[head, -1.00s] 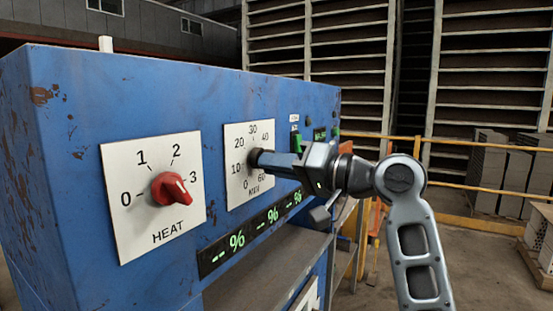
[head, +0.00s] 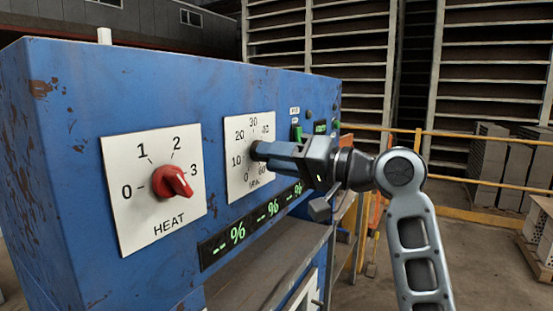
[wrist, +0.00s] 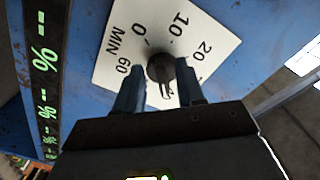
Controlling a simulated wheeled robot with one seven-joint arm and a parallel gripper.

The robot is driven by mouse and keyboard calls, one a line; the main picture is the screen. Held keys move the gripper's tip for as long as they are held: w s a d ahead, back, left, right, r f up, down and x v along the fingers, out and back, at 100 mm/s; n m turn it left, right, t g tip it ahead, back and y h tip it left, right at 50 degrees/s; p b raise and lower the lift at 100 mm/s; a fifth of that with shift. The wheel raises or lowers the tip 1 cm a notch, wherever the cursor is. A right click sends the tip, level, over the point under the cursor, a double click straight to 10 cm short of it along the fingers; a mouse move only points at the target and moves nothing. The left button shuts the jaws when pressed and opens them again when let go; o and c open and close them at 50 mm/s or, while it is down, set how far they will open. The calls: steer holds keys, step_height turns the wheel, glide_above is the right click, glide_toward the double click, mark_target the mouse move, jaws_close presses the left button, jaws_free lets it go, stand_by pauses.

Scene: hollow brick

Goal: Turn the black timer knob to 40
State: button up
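The black timer knob (head: 257,151) sits on a white plate (head: 237,190) marked 0, 10, 20, 30, 40, 60 and MIN on the blue machine. My gripper (head: 268,152) points at it from the right, its fingertips at the knob. In the wrist view the knob (wrist: 160,67) is between the two fingertips, one close on each side. The fingers stand apart by about the knob's width; whether both press on it cannot be told. The fingers hide part of the dial, and the knob's pointer direction is unclear.
A red HEAT knob (head: 172,181) on its own plate is to the left. A green percent display (head: 252,228) runs below the plates, above a grey ledge (head: 270,262). Small green controls (head: 320,127) are behind my gripper. A yellow railing (head: 470,160) stands farther right.

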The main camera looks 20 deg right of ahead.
steer(key=b+v, duration=0.2)
steer(key=v, duration=0.5)
steer(key=shift+s+d, duration=0.2)
steer(key=shift+s, duration=0.1)
stand_by(0.3)
step_height(320, 180, down, 15)
steer(key=s+m+t+h, duration=0.1)
steer(key=s+m+h, duration=0.2)
steer(key=h, duration=0.1)
steer(key=s+a+f+m+h, duration=0.15)
steer(key=s+f+h, duration=0.45)
steer(key=s+f, duration=1.05)
steer(key=s+a+n, duration=0.1)
steer(key=s+n, duration=0.2)
steer(key=s, duration=0.8)
steer(key=s+a+r+n, duration=0.1)
steer(key=s+n, duration=0.3)
steer(key=s, duration=0.8)
steer(key=shift+s+a+r+g+h, duration=0.15)
steer(key=shift+a+g+h, duration=0.15)
steer(key=shift+a+g, duration=0.15)
